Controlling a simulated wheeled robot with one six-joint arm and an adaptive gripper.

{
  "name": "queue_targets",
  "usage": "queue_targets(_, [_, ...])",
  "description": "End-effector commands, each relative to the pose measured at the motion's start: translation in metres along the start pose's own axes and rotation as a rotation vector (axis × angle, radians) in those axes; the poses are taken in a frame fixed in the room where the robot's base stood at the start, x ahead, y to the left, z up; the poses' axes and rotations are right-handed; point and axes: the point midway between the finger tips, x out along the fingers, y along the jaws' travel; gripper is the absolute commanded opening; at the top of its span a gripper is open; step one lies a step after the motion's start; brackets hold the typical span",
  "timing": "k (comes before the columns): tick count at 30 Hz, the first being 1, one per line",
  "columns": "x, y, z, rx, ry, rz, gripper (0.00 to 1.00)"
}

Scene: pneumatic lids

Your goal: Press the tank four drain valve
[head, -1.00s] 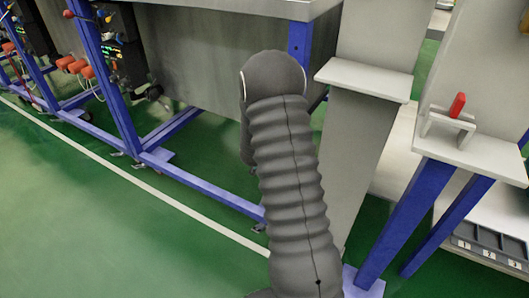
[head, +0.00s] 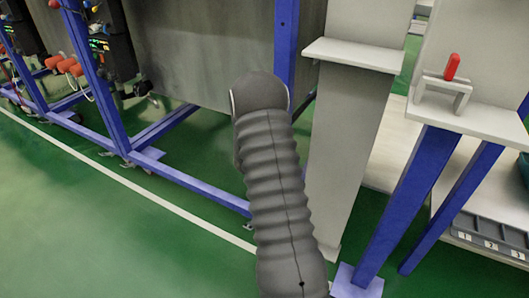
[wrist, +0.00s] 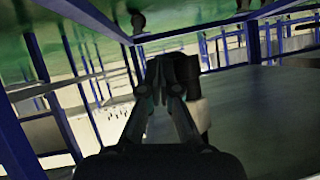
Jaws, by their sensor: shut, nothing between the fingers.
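My gripper (wrist: 157,80) shows in the wrist view with its fingers together and nothing between them. A dark rounded part (wrist: 182,74) with a pale block (wrist: 198,114) below it is right beside the fingertips; I cannot tell whether they touch it. No tank number or label is readable, so I cannot tell whether this is the tank four drain valve. In the head view my gripper is hidden beyond my grey ribbed arm. A large grey tank-like body (head: 205,50) stands on a blue frame behind the arm.
A grey post (head: 350,120) with a ledge stands right of my arm. A pale stand (head: 465,120) on blue legs carries a red-handled clamp (head: 452,68). Dark control boxes with red knobs (head: 68,65) are at upper left. Green floor (head: 80,220) is clear at lower left.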

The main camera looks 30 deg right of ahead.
Motion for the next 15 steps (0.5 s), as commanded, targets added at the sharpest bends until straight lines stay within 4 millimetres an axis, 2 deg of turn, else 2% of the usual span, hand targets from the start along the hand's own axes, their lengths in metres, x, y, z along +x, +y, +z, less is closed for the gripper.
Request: queue_targets(15, [-0.0038, -0.0020, -0.0072, -0.001, 0.000, -0.001, 0.00])
